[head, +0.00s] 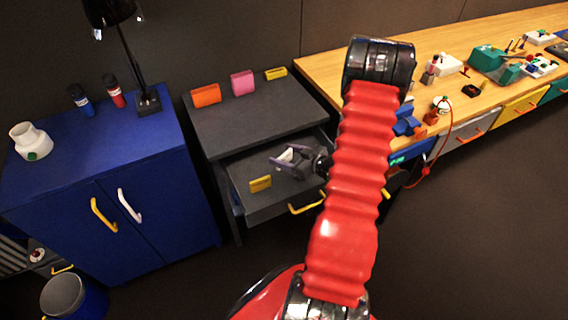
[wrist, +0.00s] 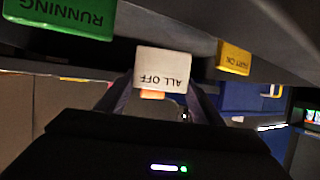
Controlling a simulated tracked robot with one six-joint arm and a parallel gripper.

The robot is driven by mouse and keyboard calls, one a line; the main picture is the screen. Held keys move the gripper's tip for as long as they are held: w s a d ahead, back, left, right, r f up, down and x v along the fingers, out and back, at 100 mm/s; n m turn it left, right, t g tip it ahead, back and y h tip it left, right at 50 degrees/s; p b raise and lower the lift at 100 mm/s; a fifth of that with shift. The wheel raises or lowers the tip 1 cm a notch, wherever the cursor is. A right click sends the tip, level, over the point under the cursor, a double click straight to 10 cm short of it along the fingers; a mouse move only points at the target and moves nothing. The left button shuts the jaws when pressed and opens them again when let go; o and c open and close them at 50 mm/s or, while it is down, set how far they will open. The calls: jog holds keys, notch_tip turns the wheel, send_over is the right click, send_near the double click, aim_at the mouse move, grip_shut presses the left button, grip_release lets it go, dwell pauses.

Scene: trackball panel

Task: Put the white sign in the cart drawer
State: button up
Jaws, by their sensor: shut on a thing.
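The white sign (wrist: 162,69), marked "ALL OFF", is between the fingers of my gripper (wrist: 158,92) in the wrist view, its text upside down. In the head view my gripper (head: 283,160) is shut on the white sign (head: 289,153), over the open drawer. The cart drawer (head: 238,172) is dark grey, pulled out from the grey cart (head: 235,118), with a yellow handle (head: 305,208). My red arm hides its right part. I cannot tell whether the sign touches the drawer floor.
A yellow sign (head: 260,184) stands in the drawer's front left; it also shows in the wrist view (wrist: 233,58), near a green "RUNNING" sign (wrist: 62,17). Orange (head: 206,95), pink (head: 242,84) and yellow (head: 276,73) signs stand on the cart top. A blue cabinet (head: 150,215) is left.

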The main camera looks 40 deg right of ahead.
jog(key=shift+f, duration=2.05)
jog(key=shift+f, duration=0.15)
jog(key=o, duration=1)
jog(key=shift+s+d+r, duration=0.1)
jog(key=shift+s+r, duration=0.3)
jog(key=shift+s, duration=0.1)
jog(key=v, duration=1.1)
